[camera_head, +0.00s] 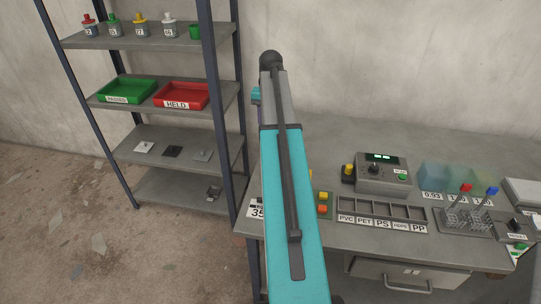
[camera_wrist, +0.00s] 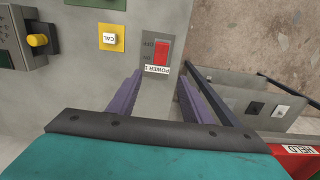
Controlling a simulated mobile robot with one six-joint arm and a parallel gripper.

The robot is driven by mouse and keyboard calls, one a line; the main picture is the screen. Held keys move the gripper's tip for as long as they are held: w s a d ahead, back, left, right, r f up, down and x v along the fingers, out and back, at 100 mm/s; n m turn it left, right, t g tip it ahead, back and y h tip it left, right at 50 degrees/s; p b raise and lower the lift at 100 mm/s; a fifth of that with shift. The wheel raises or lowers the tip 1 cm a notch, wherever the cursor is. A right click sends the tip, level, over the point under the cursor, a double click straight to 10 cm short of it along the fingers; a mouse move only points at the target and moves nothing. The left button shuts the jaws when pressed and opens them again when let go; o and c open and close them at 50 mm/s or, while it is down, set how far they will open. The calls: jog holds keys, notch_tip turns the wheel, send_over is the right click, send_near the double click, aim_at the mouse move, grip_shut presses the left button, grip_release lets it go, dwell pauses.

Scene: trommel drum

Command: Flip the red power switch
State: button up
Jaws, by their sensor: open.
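The red power switch (camera_wrist: 162,50) is a rocker on a grey plate with ON and OFF marks and a POWER label, seen upside down in the wrist view. My gripper (camera_wrist: 158,84) is open, with its two purple fingers apart and nothing between them. In the wrist view the switch lies just past the fingertips, between their lines, and no contact shows. In the head view my teal arm hides the switch and most of the gripper.
A knobbed control box (camera_head: 382,175) and a labelled sorting tray (camera_head: 383,199) stand on the bench (camera_head: 330,137). A metal shelf (camera_head: 168,147) holds green (camera_head: 127,89) and red (camera_head: 182,95) trays.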

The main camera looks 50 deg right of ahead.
jog(key=shift+f, duration=0.15)
jog(key=shift+f+p, duration=1.65)
jog(key=shift+f, duration=5.15)
jog(key=c, duration=1.1)
